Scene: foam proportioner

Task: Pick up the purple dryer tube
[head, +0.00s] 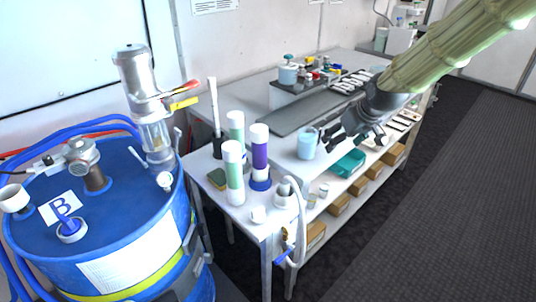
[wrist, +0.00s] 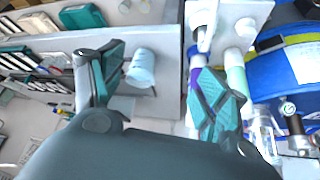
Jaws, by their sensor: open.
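The purple dryer tube (head: 260,155) stands upright on the white bench near its front corner, with a white cap and a blue base. Two green tubes with white caps stand beside it, one in front (head: 233,175) and one behind (head: 236,128). My gripper (head: 345,140) is open and empty, to the right of the tubes and apart from them. In the wrist view, the purple tube (wrist: 195,77) shows just beyond the right finger of my gripper (wrist: 160,85), which hides part of it.
A light blue cup (head: 307,144) stands on the bench between the tubes and my gripper; it also shows between the fingers in the wrist view (wrist: 141,68). A white hose (head: 298,215) hangs at the bench corner. A blue drum (head: 120,225) stands at left.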

